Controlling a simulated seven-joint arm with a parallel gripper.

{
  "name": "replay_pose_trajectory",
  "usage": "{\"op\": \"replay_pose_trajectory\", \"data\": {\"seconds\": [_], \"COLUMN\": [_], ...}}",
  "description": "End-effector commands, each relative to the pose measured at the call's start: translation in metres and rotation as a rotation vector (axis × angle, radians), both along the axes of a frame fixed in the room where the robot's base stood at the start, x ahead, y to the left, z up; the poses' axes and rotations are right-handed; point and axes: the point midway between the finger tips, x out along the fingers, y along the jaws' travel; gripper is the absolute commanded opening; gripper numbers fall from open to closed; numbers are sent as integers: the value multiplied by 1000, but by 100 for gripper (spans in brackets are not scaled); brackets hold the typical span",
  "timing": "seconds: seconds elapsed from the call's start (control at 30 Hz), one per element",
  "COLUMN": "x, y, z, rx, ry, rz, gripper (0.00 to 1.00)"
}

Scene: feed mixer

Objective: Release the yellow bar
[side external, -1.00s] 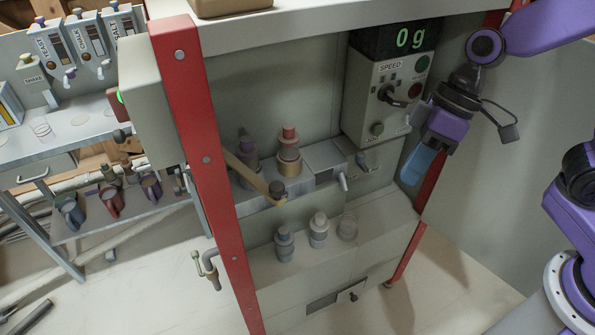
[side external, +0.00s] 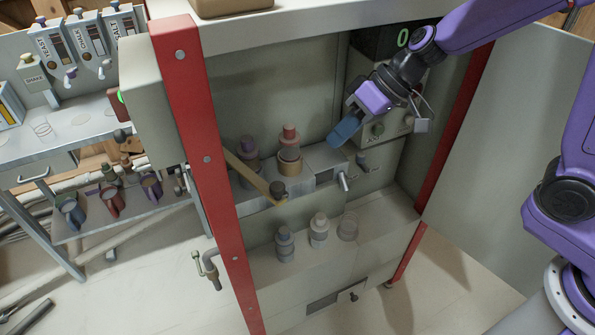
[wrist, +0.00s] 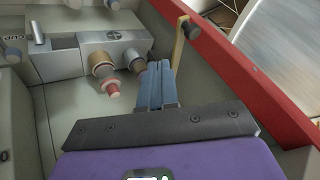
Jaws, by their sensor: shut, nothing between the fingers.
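My gripper (side external: 336,139) has blue fingers. It is shut and empty, inside the cabinet, up and right of the bar and apart from it. In the wrist view the closed fingers (wrist: 157,72) point toward the bar's side.
A grey block with a spout (side external: 328,160) lies below my gripper. The red post (side external: 207,160) borders the left.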

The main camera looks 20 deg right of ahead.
Motion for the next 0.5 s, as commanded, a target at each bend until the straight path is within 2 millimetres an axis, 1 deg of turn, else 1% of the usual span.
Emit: {"op": "replay_pose_trajectory", "data": {"seconds": [0.1,0.5], "x": [2,14], "y": [11,45], "z": [-16,-64], "rx": [-2,-3], "ry": [6,6], "rz": [3,2], "gripper": [0,0]}}
